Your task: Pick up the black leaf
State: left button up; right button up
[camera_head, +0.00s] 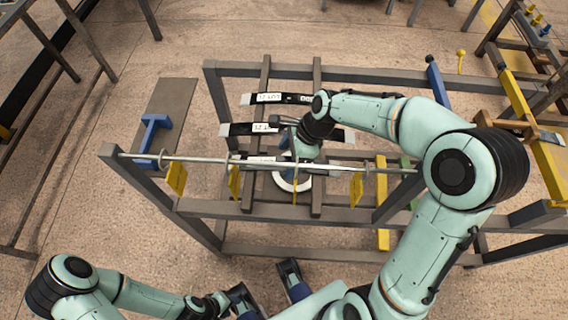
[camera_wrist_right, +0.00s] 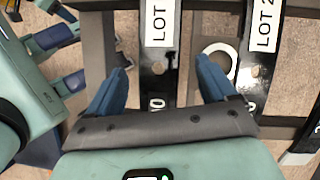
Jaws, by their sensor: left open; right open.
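Several black leaves with white labels lie across the grey rack in the head view: a far one (camera_head: 300,99), a middle one (camera_head: 270,129) and a near one (camera_head: 255,160), partly hidden by my right arm. My right gripper (camera_head: 290,163) is low over the rack near the near leaf. In the right wrist view my right gripper (camera_wrist_right: 160,66) is open, its blue fingers on either side of a black leaf (camera_wrist_right: 157,95) with a white "LOT" label. Whether they touch it I cannot tell. My left gripper (camera_head: 263,280) is open and empty in front of the rack.
A long metal rod (camera_head: 200,159) with yellow tags (camera_head: 234,182) runs across the rack's near side. A white ring (camera_head: 292,184) shows under my right gripper. A blue stand (camera_head: 150,138) is at the left. Yellow and blue bars stand at the right.

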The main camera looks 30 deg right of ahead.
jog(key=shift+w+a+f, duration=0.1)
jog(key=shift+a+f, duration=0.2)
jog(key=shift+f, duration=0.35)
grip_shut()
jog(key=shift+r, duration=0.15)
